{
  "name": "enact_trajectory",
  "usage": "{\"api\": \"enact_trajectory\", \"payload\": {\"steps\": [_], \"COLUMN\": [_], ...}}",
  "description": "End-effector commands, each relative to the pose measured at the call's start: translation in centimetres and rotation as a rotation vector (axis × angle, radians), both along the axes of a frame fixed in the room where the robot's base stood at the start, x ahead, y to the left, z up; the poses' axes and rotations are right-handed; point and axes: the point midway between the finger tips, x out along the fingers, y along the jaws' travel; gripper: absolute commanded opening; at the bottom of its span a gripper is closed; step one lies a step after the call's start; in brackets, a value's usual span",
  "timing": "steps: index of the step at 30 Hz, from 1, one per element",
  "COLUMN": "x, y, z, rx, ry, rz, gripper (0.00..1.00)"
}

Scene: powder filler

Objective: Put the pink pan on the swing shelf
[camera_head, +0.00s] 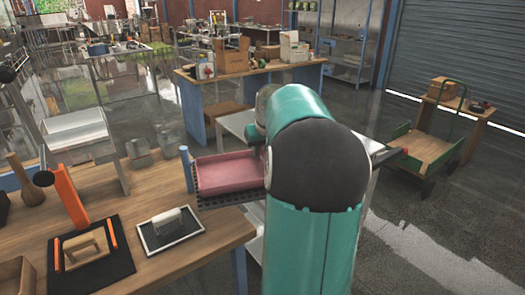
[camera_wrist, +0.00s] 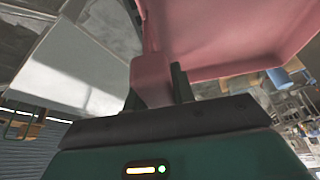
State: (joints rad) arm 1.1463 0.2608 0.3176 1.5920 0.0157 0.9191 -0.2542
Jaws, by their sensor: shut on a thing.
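The pink pan (camera_head: 228,172) is a shallow rectangular tray in the head view, level and just left of my arm. It lies over the dark perforated swing shelf (camera_head: 212,202), whose front and left edges show around it. I cannot tell whether the pan touches the shelf. In the wrist view the pan (camera_wrist: 235,35) fills the upper right. My gripper (camera_wrist: 156,85) has its dark fingers on both sides of the pan's pink handle and is shut on it. In the head view my teal arm hides the gripper and the pan's right end.
A blue post (camera_head: 186,168) stands at the shelf's left side, by the wooden bench (camera_head: 195,262). The bench holds a black mat (camera_head: 92,262), a small tray (camera_head: 170,230) and metal cups (camera_head: 139,152). A pale metal table (camera_head: 236,124) stands behind my arm.

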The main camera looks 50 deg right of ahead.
Motion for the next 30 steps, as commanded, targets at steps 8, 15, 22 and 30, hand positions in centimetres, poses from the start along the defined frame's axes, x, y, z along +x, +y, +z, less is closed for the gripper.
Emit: {"api": "enact_trajectory", "payload": {"steps": [8,15,22,30], "x": [0.0,0.0,-0.1,-1.6], "y": [0.0,0.0,0.1,1.1], "z": [0.0,0.0,0.6,5.0], "rx": [-0.001,-0.001,-0.003,-0.005], "ry": [0.001,0.001,0.000,-0.002], "rz": [0.001,0.001,0.000,0.000], "gripper": [0.31,0.47,0.47,0.47]}}
